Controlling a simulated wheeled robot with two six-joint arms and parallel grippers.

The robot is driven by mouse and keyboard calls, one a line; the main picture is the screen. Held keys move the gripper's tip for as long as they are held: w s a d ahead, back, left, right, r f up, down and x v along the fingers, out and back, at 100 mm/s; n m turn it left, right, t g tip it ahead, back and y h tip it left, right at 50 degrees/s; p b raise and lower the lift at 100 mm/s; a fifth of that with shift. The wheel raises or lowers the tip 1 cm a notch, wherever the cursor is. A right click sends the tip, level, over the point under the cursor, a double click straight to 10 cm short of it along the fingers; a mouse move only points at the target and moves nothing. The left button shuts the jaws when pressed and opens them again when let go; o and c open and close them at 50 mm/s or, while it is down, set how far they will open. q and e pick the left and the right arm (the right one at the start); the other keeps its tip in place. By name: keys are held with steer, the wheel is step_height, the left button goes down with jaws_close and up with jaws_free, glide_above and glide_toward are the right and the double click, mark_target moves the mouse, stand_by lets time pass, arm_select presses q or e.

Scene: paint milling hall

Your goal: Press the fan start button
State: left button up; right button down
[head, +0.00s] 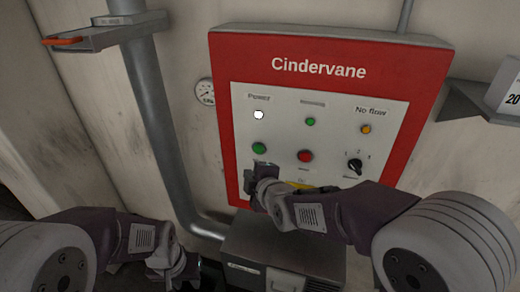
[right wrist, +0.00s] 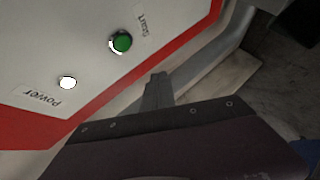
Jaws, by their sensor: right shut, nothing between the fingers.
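The fan control panel is a red-framed box marked Cindervane (head: 318,67) on the wall. Its green button (head: 259,148) sits at the lower left of the grey plate. The right wrist view shows the green button (right wrist: 122,42) with the label Start beside it. My right gripper (head: 261,168) is shut and empty, just below the green button in the head view. In the right wrist view its fingertips (right wrist: 157,80) appear apart from the button. My left gripper (head: 185,272) is low at the left, partly hidden, and its jaws are unclear.
A white lamp (head: 258,115) marked Power looks lit. A red button (head: 305,156), a black selector knob (head: 355,166), a small green lamp (head: 310,121) and an amber No flow lamp (head: 366,129) share the plate. A pipe (head: 155,110) runs left of the panel. A grey box (head: 245,240) stands below.

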mark_target(258, 156)
steer(key=w+p, duration=0.1)
steer(key=w, duration=0.1)
steer(key=w+d, duration=0.1)
steer(key=w, duration=0.2)
steer(key=w+d+p, duration=0.1)
steer(key=w, duration=0.2)
steer(key=shift+d+p, duration=0.1)
steer(key=shift+p, duration=0.25)
steer(key=shift+w, duration=0.1)
stand_by(1.6)
steer(key=shift+w+d, duration=0.15)
steer(key=shift+w, duration=0.15)
